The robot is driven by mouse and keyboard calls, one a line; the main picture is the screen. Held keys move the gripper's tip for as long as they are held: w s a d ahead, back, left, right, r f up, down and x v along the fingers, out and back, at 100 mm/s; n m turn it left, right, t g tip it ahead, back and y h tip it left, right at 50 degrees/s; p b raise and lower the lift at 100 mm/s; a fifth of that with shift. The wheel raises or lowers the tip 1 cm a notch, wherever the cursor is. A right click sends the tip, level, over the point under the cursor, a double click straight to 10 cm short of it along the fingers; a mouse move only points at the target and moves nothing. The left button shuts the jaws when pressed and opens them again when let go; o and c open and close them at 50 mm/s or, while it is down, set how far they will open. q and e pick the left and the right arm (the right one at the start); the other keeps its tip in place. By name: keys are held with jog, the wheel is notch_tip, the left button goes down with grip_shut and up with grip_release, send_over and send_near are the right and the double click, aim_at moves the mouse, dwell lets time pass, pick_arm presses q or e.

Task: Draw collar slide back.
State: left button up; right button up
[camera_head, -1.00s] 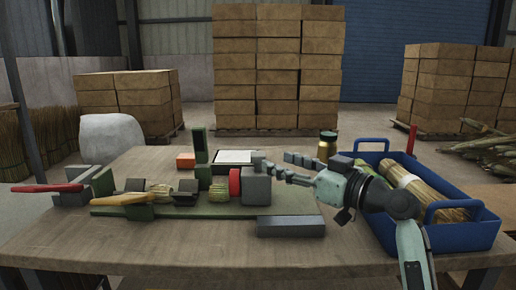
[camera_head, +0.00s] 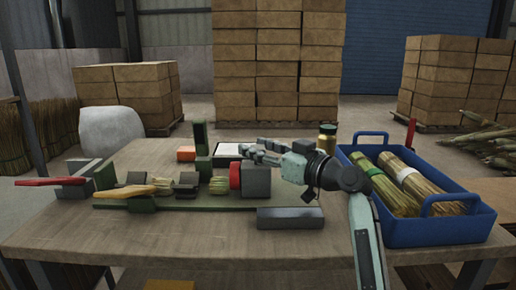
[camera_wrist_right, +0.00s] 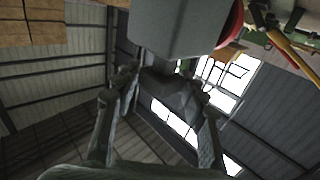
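The winding fixture lies along a green base (camera_head: 210,207) on the table. At its right end stands a grey block (camera_head: 257,182) with a red ring (camera_head: 235,177) on its left side; I cannot tell for sure which part is the collar slide. Straw (camera_head: 219,186) shows between dark and green blocks to the left. My right gripper (camera_head: 247,152) is behind and above the grey block, fingers pointing left. In the right wrist view its fingers (camera_wrist_right: 163,88) are apart, and the grey block (camera_wrist_right: 180,25) fills the top. I see no grip on anything. My left gripper is not in view.
A blue tray (camera_head: 440,238) with straw bundles (camera_head: 398,185) stands on the right. A gold-lidded jar (camera_head: 327,140) is behind my right wrist. A loose grey bar (camera_head: 290,218) lies in front. A white panel (camera_head: 228,149) and orange block (camera_head: 186,153) are at the back.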

grip_shut()
jog(key=shift+d+f, duration=0.1)
jog(key=shift+d, duration=0.05)
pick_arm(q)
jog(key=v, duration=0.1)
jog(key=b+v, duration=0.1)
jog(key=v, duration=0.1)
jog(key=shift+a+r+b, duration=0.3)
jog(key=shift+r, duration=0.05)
pick_arm(e)
jog(key=d, duration=0.5)
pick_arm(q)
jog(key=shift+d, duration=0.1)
pick_arm(e)
jog(key=shift+o, duration=1.7)
grip_release()
jog(key=shift+d, duration=0.1)
